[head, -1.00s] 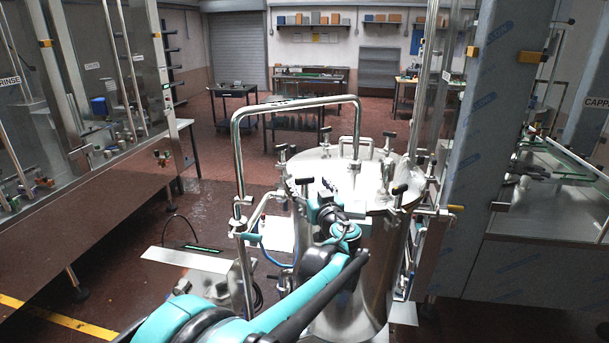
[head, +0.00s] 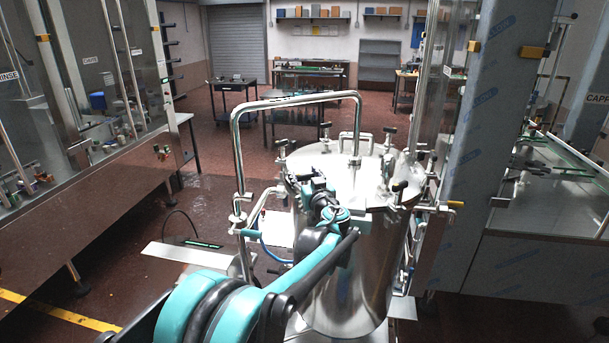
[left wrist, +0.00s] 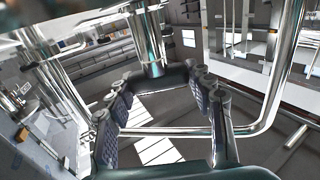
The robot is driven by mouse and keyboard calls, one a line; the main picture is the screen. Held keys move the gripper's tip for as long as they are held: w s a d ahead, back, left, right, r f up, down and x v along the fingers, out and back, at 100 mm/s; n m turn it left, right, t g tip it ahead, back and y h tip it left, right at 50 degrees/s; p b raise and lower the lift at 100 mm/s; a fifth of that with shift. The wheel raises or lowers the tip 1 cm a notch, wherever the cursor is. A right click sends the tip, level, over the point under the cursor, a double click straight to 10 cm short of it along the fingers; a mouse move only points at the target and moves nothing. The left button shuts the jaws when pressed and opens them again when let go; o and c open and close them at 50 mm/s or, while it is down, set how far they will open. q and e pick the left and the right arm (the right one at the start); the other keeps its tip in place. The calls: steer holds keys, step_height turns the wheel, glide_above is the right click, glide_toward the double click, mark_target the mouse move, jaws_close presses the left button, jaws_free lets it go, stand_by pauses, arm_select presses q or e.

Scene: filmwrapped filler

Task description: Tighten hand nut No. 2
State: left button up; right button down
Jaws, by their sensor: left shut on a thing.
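A steel tank (head: 345,270) with a round lid (head: 340,172) stands in the middle of the head view. My right gripper is not in view.
A bent steel pipe (head: 296,100) arches over the lid, its upright close to the left of my left arm. A tall column (head: 485,150) wrapped in film stands right of the tank. Machines flank both sides; floor (head: 215,215) is open behind left.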

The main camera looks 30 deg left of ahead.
arm_select(q)
steer(key=shift+m+t+h, duration=0.3)
steer(key=m+t+h+b, duration=0.1)
steer(key=m+t+h, duration=0.1)
steer(key=m+h, duration=0.1)
steer(key=shift+a+t+h, duration=0.1)
steer(key=shift+t+h, duration=0.3)
steer(key=shift+h, duration=0.4)
steer(key=m+t+h+b, duration=0.1)
steer(key=m+h, duration=0.3)
steer(key=h, duration=0.1)
steer(key=shift+m+h+b, duration=0.4)
steer(key=shift+m+h, duration=0.4)
steer(key=shift+h, duration=0.7)
steer(key=shift+d+h, duration=0.2)
steer(key=shift+h, duration=0.1)
steer(key=o, duration=1.2)
steer(key=shift+s, duration=0.1)
